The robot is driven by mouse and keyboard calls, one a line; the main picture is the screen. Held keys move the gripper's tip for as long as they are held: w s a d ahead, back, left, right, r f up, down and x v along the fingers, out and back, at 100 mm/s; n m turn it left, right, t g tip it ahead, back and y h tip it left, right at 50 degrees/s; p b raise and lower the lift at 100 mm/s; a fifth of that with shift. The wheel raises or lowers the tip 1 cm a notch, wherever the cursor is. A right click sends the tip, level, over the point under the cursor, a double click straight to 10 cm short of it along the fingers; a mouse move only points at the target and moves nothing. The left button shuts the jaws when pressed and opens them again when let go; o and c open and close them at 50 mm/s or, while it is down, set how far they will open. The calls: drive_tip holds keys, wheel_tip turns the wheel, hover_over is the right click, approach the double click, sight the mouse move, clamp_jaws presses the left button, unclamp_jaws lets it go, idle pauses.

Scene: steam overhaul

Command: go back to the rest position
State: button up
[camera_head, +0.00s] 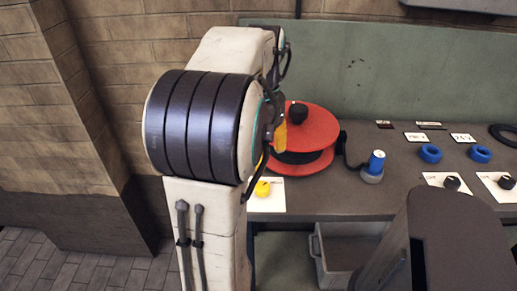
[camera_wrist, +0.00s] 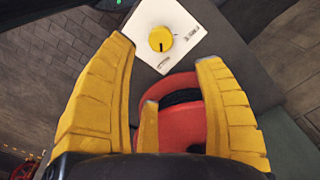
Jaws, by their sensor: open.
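My gripper (camera_wrist: 165,62) is open and empty in the wrist view, its yellow fingers spread. Between and beyond the fingers are a white plate with a yellow knob (camera_wrist: 161,39) and part of a red reel (camera_wrist: 178,122). In the head view my gripper (camera_head: 279,138) is mostly hidden behind my arm; only a bit of yellow shows beside the red reel (camera_head: 308,125). The yellow knob (camera_head: 262,188) sits on its plate near the bench's front edge, left of and in front of the reel. I cannot tell how close the fingers are to the reel.
The grey bench (camera_head: 385,198) carries a blue-capped plug (camera_head: 376,164), two blue rings (camera_head: 430,153), black knobs on plates (camera_head: 451,183) and a black ring (camera_head: 504,134). A grey bin (camera_head: 335,255) stands beneath. A brick pillar (camera_head: 75,120) stands left; paved floor (camera_head: 75,262) shows lower left.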

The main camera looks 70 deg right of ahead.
idle(0.4)
drive_tip(key=w+a+r+n+t+h+p, duration=0.1)
drive_tip(key=w+a+r+n+p, duration=0.25)
drive_tip(key=w+a+n, duration=0.9)
drive_tip(key=a+f+n+t+y+p, duration=0.1)
drive_tip(key=a+n+p, duration=0.3)
drive_tip(key=a, duration=1.5)
drive_tip(key=f+n+t, duration=0.1)
drive_tip(key=n, duration=0.3)
drive_tip(key=shift+w+a, duration=0.2)
drive_tip(key=shift+a, duration=0.15)
drive_tip(key=shift+n, duration=0.25)
